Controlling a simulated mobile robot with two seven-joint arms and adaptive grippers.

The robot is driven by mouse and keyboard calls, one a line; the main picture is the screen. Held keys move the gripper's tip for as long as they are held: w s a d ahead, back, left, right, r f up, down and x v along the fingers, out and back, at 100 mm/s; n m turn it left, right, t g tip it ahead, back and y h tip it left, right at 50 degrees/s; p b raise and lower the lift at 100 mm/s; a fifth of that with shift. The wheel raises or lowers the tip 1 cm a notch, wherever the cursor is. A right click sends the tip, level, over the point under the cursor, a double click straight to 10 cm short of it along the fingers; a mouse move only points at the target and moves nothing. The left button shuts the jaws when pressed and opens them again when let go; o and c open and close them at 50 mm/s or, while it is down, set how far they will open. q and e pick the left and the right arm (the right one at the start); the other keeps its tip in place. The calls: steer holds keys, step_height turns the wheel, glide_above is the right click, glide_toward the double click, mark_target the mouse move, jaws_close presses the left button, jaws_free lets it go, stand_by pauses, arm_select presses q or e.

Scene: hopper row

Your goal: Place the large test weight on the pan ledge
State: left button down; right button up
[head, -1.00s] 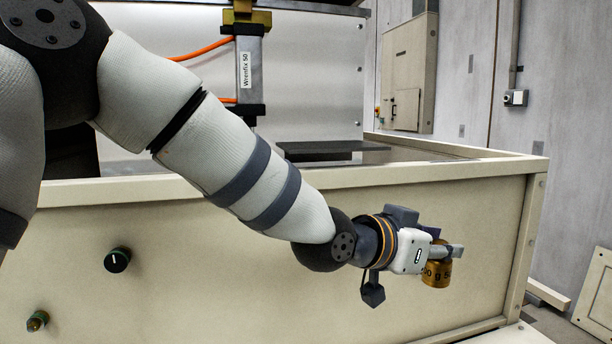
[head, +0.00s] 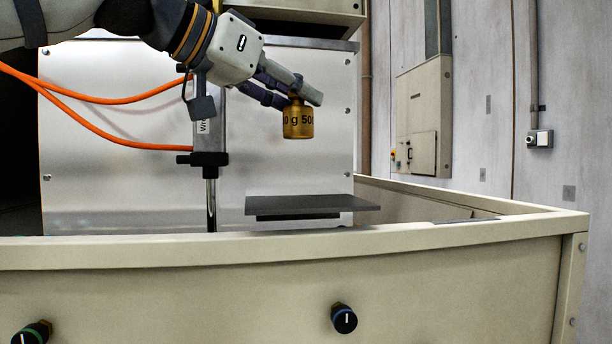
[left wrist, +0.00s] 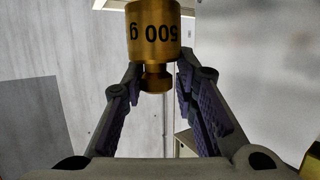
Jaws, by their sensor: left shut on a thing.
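The large test weight (head: 298,121) is a brass cylinder with a knob on top, marked 500 g; it also shows in the left wrist view (left wrist: 154,38). My left gripper (head: 297,92) is shut on its knob and holds it upright in the air. The pan ledge (head: 312,205) is a dark flat plate behind the front wall of the cream housing. The weight hangs above the plate with a clear gap, over its middle as the head view shows it. The plate's top looks bare. My right gripper is not in view.
The cream front wall (head: 290,252) runs across in front of the ledge. A cylinder with a rod (head: 210,150) stands left of the ledge, with orange hoses (head: 100,99). A metal panel (head: 120,180) is behind. A wall cabinet (head: 420,120) is at the right.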

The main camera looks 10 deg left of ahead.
arm_select(q)
steer(key=w+f, duration=0.2)
steer(key=f, duration=0.1)
steer(key=w+f, duration=0.5)
steer(key=f, duration=0.1)
steer(key=shift+w+d+f, duration=0.25)
steer(key=shift+s, duration=0.1)
steer(key=shift+f, duration=0.1)
steer(key=c, duration=1.3)
jaws_free()
steer(key=shift+f, duration=0.15)
steer(key=v, duration=1.2)
